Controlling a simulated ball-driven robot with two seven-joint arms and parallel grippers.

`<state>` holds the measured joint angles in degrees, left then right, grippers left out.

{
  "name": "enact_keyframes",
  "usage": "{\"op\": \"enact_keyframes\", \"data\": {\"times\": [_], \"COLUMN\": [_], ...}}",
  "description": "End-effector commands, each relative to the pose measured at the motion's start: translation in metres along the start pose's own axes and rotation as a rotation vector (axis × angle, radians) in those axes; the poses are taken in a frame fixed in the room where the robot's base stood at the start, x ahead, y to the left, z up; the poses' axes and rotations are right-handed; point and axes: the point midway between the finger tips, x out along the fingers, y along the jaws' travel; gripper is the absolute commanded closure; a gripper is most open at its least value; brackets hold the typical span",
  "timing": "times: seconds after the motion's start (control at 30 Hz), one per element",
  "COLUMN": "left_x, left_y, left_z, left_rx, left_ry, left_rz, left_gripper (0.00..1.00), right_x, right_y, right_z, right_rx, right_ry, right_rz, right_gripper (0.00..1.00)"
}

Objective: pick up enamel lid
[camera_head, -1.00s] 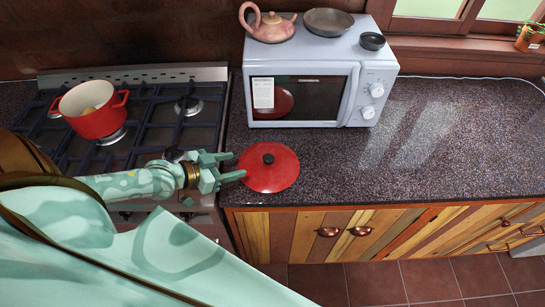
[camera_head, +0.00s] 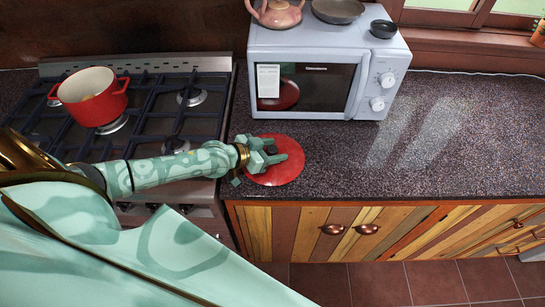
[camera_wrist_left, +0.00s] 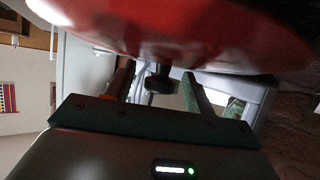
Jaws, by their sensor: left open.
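The red enamel lid (camera_head: 288,172) lies flat on the dark speckled counter, near its left front edge. My left gripper (camera_head: 279,150) is over the lid, with its fingers pointing right across the middle and hiding the knob in the head view. In the left wrist view, the lid (camera_wrist_left: 220,28) fills the top, and its dark knob (camera_wrist_left: 159,80) shows between the two parted fingers of the open left gripper (camera_wrist_left: 160,74). I cannot tell whether the fingers touch the knob. My right gripper is not in view.
A light blue microwave (camera_head: 385,55) stands behind the lid, with a pink teapot (camera_head: 275,12), a pan (camera_head: 338,10) and a small dark bowl (camera_head: 383,28) on top. A red pot (camera_head: 97,105) sits on the stove (camera_head: 170,125) at left. The counter (camera_head: 450,140) to the right is clear.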

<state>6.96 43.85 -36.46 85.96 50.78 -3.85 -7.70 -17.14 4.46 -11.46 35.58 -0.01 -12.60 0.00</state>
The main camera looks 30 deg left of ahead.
Motion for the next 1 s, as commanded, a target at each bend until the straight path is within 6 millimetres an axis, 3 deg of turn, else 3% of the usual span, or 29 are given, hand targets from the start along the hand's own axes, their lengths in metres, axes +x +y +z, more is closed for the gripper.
{"op": "enact_keyframes", "data": {"times": [0.1,0.3,0.57,0.77,0.87,1.0], "left_x": [-0.001,-0.001,-0.001,-0.008,-0.017,-0.053], "left_y": [0.0,0.0,0.0,0.0,0.0,0.016], "left_z": [0.0,0.0,-0.002,-0.017,-0.033,-0.054], "left_rx": [0.0,-0.001,-0.001,-0.002,-0.001,-0.004], "left_ry": [0.0,0.0,0.002,0.004,0.004,0.002], "left_rz": [0.0,0.0,0.0,0.0,0.0,0.003], "left_gripper": [0.46,1.0,1.0,1.0,1.0,1.0], "right_x": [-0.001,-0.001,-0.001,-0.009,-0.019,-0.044], "right_y": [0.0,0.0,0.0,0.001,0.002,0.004], "right_z": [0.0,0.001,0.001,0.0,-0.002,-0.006], "right_rx": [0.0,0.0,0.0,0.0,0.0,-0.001], "right_ry": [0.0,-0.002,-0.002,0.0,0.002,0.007], "right_rz": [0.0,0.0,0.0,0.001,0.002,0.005], "right_gripper": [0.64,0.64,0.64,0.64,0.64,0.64]}}
